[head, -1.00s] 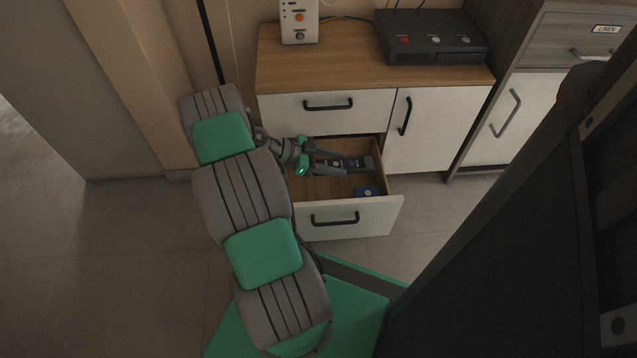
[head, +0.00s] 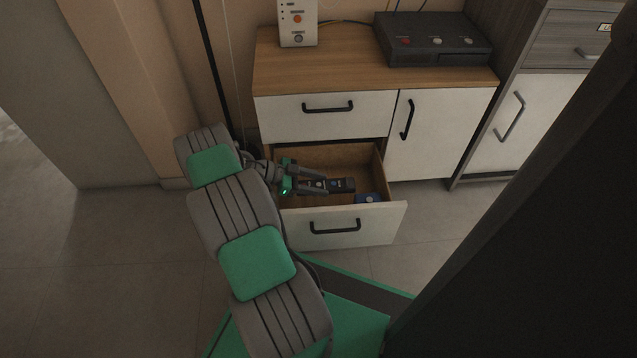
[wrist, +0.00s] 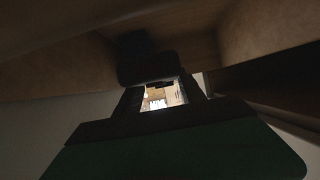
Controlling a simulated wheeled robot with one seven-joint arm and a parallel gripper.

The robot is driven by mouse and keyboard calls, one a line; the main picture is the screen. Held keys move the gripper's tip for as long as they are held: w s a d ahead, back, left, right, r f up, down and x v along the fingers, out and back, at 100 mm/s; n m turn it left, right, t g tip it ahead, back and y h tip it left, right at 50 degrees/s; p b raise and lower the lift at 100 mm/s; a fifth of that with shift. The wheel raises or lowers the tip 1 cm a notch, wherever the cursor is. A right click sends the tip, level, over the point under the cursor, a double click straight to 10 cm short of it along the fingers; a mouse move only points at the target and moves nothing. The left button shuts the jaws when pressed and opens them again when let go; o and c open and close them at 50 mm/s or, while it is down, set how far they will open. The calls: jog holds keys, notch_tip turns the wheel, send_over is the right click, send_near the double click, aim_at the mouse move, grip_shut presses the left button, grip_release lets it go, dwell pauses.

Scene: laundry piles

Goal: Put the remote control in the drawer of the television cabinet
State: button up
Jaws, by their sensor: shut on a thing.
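The remote control (head: 343,185) is dark with small light buttons. My gripper (head: 322,184) is shut on it inside the open lower drawer (head: 345,222) of the television cabinet (head: 428,150). The remote's far end sticks out to the right past the fingertips. It lies low within the drawer; I cannot tell whether it touches the bottom. In the dim wrist view, a dark block (wrist: 147,62) shows just beyond the fingers, with the wooden drawer inside around it.
A black box (head: 433,45) and a white panel device (head: 298,24) stand on the cabinet top. The upper drawer (head: 325,115) is shut above my gripper. A dark upright mass fills the right.

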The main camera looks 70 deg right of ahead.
jog(key=shift+f, duration=0.3)
jog(key=o, duration=1.5)
jog(key=shift+r, duration=0.1)
jog(key=shift+w+a+r+p, duration=0.15)
jog(key=shift+w+r+p, duration=0.15)
jog(key=shift+r, duration=0.25)
jog(key=shift+w+a+r+p, duration=0.2)
jog(key=shift+w+r, duration=0.15)
jog(key=shift+r, duration=0.15)
jog(key=p+v, duration=0.6)
jog(key=v, duration=0.4)
jog(key=shift+w, duration=0.2)
jog(key=shift+f, duration=0.1)
